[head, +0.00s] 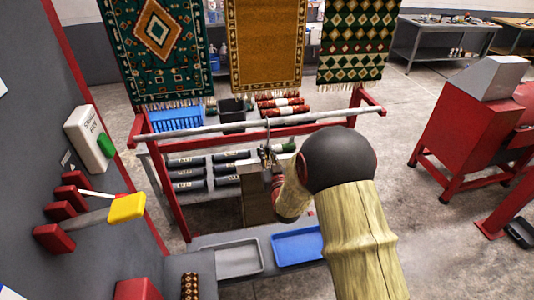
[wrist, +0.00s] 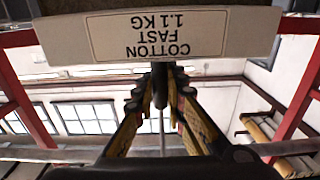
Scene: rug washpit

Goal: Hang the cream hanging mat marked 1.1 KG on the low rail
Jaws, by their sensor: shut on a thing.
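My gripper (head: 268,158) is shut on the hanging mat's hanger, just below and in front of the low rail (head: 325,117). The mat (head: 257,203) hangs below the gripper, narrow and brownish from this angle. A thin metal hook (head: 268,128) rises from the gripper to the height of the rail; I cannot tell whether it rests on it. In the wrist view the mat's pale label (wrist: 165,36) reads COTTON FAST 1.1 KG, upside down, in front of my gripper (wrist: 160,75). My forearm hides part of the rack.
Patterned rugs (head: 270,45) hang behind the rail. Rolled rugs (head: 188,172) lie on shelves behind the red frame (head: 172,195). A grey tray (head: 240,258) and a blue tray (head: 298,247) sit below. A red machine (head: 465,130) stands right, with open floor between.

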